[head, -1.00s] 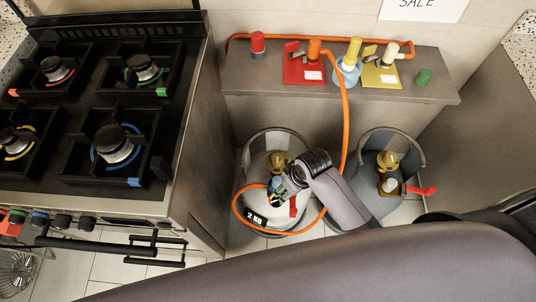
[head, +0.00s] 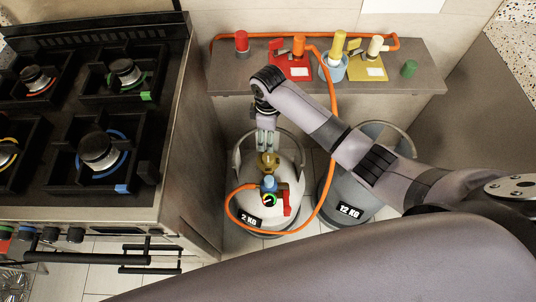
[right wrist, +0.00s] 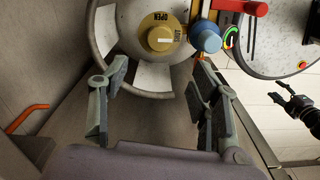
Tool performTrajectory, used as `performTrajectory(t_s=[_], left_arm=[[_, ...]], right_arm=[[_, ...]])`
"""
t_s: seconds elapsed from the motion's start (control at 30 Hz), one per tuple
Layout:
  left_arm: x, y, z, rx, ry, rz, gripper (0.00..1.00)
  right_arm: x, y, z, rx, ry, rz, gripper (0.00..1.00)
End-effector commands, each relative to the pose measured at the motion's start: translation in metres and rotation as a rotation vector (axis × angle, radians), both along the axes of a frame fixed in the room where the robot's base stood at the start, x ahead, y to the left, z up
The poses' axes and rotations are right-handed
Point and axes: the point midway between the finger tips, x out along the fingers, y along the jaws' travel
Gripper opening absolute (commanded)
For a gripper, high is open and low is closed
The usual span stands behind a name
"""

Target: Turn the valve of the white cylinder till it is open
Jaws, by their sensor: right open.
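The white cylinder (head: 292,174), labelled 2 KG, stands on the floor under the shelf. Its brass valve (head: 267,162) is on top and also shows in the right wrist view as a round knob (right wrist: 160,38) with a pale bar across it. The plate around the knob reads OPEN; other lettering is hard to read. A blue regulator (right wrist: 205,38) with a gauge sits beside it. My right gripper (head: 267,140) points down just above the valve. In the right wrist view its fingers (right wrist: 157,82) are apart, with nothing between them.
A red lever (head: 286,203) and an orange hose (head: 229,204) are at the cylinder's front. A grey 12 KG cylinder (head: 348,190) stands to the right, under my arm. The stove (head: 140,205) is to the left. A shelf (head: 420,80) with several coloured valves is behind.

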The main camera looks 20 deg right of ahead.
Motion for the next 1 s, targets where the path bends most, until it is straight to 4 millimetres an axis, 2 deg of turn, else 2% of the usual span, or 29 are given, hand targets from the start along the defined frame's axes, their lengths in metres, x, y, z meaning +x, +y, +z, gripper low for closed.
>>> performTrajectory(t_s=[0.03,0.2,0.5,0.7,1.0], left_arm=[[0.000,0.000,-0.002,0.000,0.000,0.000,0.43],[0.000,0.000,-0.007,0.000,-0.001,0.000,0.43],[0.000,-0.001,-0.017,-0.001,-0.001,0.000,0.43],[0.001,-0.001,-0.020,-0.001,-0.001,0.000,0.43],[0.001,-0.001,-0.020,-0.001,-0.001,0.001,0.43]], right_arm=[[-0.002,0.000,-0.014,-0.002,0.005,0.000,0.57],[-0.001,0.000,-0.051,0.000,0.004,-0.001,0.57],[-0.001,0.000,-0.108,-0.001,0.002,-0.001,0.57],[0.000,0.001,-0.124,0.001,0.000,-0.001,0.57],[0.000,0.001,-0.126,0.000,-0.001,0.000,0.57]])
